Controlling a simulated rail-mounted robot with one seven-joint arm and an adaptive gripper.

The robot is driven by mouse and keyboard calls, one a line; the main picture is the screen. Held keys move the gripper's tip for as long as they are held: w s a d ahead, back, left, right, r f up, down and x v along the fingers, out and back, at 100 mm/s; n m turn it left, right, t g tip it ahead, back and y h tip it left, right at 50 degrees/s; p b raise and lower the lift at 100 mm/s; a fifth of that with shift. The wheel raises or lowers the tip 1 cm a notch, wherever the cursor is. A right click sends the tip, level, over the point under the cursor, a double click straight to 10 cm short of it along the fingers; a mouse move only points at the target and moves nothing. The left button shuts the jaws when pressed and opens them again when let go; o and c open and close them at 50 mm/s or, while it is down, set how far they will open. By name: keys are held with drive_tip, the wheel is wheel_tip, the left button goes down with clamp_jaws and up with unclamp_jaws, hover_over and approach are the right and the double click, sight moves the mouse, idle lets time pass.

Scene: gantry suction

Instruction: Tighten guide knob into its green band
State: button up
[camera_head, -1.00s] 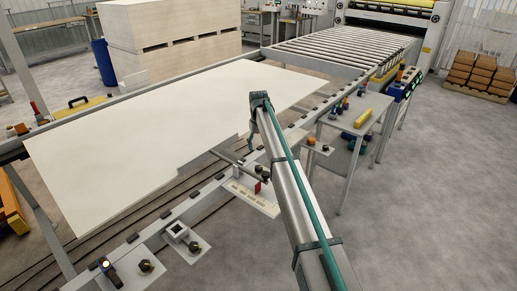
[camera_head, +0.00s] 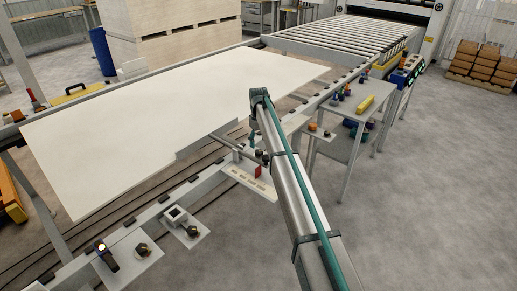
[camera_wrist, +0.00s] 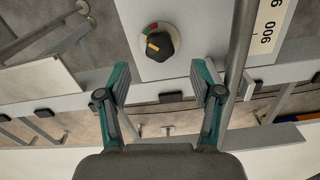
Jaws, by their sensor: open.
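The guide knob (camera_wrist: 160,45) is black with a yellow mark on its upper left side. It sits on a light grey plate (camera_wrist: 142,68) in the wrist view, with a small red and green band at its upper left edge. My gripper (camera_wrist: 162,85) is open and empty. Its two teal-jointed fingers are spread apart, and the knob lies just above the gap between them in the picture, not between the pads. In the head view my arm reaches over the rail and largely hides the gripper. I cannot tell how far the fingertips are from the knob.
A metal rod (camera_wrist: 240,50) and a numbered scale (camera_wrist: 268,32) stand close right of the knob. A large white panel (camera_head: 150,125) lies along the conveyor. Other black knobs (camera_head: 142,249) sit on plates at the front rail. A side table (camera_head: 345,115) stands right; open floor lies beyond.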

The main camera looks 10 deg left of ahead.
sight(258, 151)
drive_tip(key=shift+f+p, duration=0.45)
drive_tip(key=shift+f, duration=2.05)
